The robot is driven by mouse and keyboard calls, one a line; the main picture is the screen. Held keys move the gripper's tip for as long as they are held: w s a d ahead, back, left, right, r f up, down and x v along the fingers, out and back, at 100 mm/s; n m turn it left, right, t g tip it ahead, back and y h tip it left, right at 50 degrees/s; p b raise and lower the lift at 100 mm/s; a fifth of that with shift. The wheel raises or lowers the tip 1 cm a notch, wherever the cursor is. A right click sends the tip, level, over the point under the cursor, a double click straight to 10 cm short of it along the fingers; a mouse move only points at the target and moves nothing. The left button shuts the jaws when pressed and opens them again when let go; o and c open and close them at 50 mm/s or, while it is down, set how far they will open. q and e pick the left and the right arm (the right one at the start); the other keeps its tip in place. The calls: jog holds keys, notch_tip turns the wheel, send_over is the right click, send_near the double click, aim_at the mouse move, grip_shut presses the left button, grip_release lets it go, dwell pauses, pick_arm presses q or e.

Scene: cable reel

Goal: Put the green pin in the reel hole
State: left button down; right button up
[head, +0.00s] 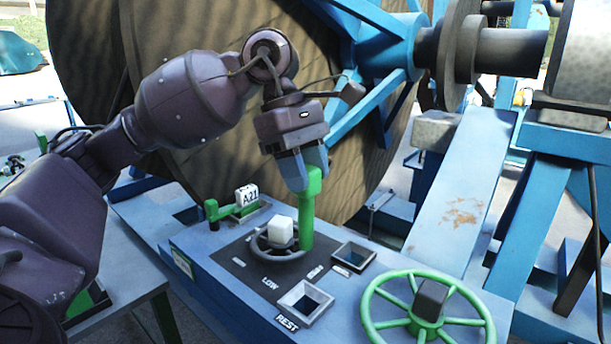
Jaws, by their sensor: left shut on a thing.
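My left gripper (303,170) is shut on the green pin (307,215) and holds it upright above the blue console. The pin's lower end is at the right side of a small dark spoked wheel (262,251) with a white block on top. I cannot tell whether the pin touches the wheel or the panel. The big cable reel (180,165) stands behind the console, partly covered by my left arm. I cannot make out a hole in it. My right gripper is not in view.
The console has two open square sockets, one (353,257) right of the pin and one (304,301) by the REST label. A green handwheel (378,325) is at front right.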

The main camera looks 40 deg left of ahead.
pick_arm(q)
jog(key=shift+r+p, duration=0.35)
jog(key=shift+r, duration=0.35)
jog(key=shift+r+p, duration=0.55)
jog(key=shift+r, duration=0.4)
jog(key=shift+r+p, duration=0.7)
jog(key=shift+r, duration=0.5)
jog(key=shift+r+p, duration=0.6)
jog(key=shift+r, duration=0.4)
jog(key=shift+r+p, duration=0.35)
jog(key=shift+r, duration=0.25)
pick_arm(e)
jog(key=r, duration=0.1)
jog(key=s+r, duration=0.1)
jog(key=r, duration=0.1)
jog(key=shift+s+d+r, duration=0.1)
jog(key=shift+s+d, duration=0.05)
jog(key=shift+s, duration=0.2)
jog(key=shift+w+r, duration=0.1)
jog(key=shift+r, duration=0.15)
